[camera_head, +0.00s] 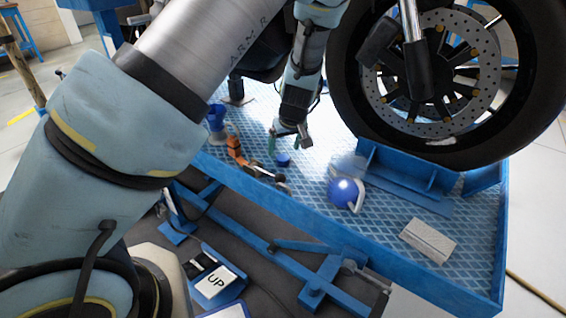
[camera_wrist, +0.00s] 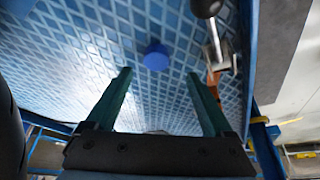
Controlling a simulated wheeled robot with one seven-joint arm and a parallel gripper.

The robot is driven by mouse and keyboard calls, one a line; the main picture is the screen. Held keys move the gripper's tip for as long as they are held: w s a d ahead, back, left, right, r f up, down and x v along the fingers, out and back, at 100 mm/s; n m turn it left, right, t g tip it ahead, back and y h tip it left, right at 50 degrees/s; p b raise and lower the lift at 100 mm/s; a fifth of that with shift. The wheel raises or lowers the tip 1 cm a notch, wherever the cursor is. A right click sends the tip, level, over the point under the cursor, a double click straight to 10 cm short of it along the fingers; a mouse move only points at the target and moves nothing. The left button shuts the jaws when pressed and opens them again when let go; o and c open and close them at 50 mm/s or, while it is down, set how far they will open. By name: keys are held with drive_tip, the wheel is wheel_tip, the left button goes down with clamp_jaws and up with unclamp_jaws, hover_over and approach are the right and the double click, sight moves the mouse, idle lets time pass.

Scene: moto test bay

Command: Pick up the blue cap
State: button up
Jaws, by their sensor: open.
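The blue cap (camera_head: 283,159) is a small round blue piece on the blue diamond-patterned platform (camera_head: 310,215). In the wrist view the cap (camera_wrist: 156,57) lies just beyond my fingertips, between their lines and a little left of the middle of the gap. My gripper (camera_head: 288,139) is above the platform, close to the cap. Its two green fingers are spread and empty in the wrist view (camera_wrist: 160,75). The cap does not appear to be between the fingers.
An orange-handled tool (camera_head: 236,150) with a dark knob lies beside the cap. A blue cup-like object (camera_head: 216,118) stands behind it. A motorcycle wheel (camera_head: 440,80) rises at the back right.

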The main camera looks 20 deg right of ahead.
sight(283, 158)
drive_tip(key=shift+d+x, duration=0.15)
drive_tip(key=shift+x, duration=1.35)
drive_tip(key=shift+d+x, duration=0.15)
drive_tip(key=shift+x, duration=1.3)
drive_tip(key=shift+c, duration=0.3)
clamp_jaws()
